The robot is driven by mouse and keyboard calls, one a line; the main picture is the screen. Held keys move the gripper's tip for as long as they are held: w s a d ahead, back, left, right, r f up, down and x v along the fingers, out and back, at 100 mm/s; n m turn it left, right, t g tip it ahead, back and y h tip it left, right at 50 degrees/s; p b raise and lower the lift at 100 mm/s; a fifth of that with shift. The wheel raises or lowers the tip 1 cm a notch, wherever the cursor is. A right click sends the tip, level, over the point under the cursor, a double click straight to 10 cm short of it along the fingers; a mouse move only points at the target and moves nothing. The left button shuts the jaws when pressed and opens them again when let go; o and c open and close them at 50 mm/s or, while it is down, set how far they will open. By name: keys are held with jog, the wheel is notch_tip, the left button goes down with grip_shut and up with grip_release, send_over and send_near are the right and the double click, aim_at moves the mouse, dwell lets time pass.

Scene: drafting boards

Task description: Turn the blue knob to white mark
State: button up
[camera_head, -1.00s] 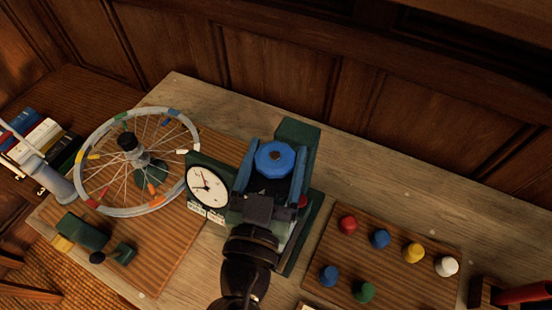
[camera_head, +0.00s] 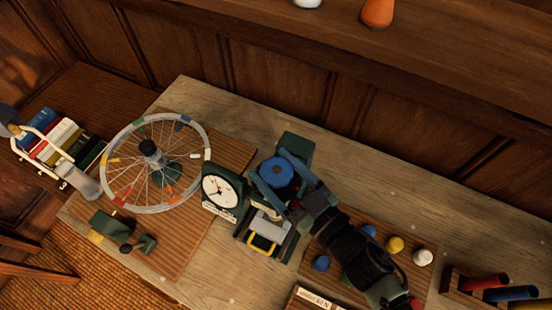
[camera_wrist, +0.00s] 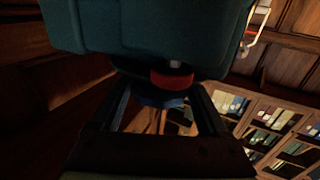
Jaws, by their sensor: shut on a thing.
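The blue knob (camera_head: 276,171) is a round disc with a dark centre hole, on top of a dark green device (camera_head: 297,146). My gripper (camera_head: 271,169) reaches in from the lower right, with its two blue fingers on either side of the knob, shut on it. In the wrist view, a blue disc (camera_wrist: 160,98) shows between the fingers, under a red disc (camera_wrist: 172,78) and a dark teal body. I cannot make out the white mark or the knob's angle to it.
A white dial (camera_head: 221,190) stands left of the knob, beside a spoked wheel (camera_head: 112,187). A yellow handle (camera_head: 262,246) is in front. My arm covers part of a board with coloured pegs (camera_head: 395,243). Coloured tubes (camera_head: 510,293) lie at the right.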

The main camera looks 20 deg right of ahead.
jog(key=n+g+y+b, duration=0.1)
jog(key=n+y, duration=0.1)
jog(key=n+g+y+b, duration=0.1)
jog(key=y, duration=0.2)
jog(key=shift+f+n, duration=0.2)
jog(key=shift+n, duration=0.2)
jog(key=shift+n+g+y+b, duration=1.55)
jog(key=shift+n+g+y, duration=0.25)
jog(key=shift+g+y, duration=0.45)
jog(key=shift+s+a+y, duration=0.1)
jog(key=shift+y, duration=0.15)
jog(key=o, duration=1.2)
jog(key=shift+o, duration=0.2)
jog(key=shift+r, duration=0.1)
jog(key=b+v, duration=0.3)
jog(key=v, duration=1)
jog(key=shift+r, duration=0.1)
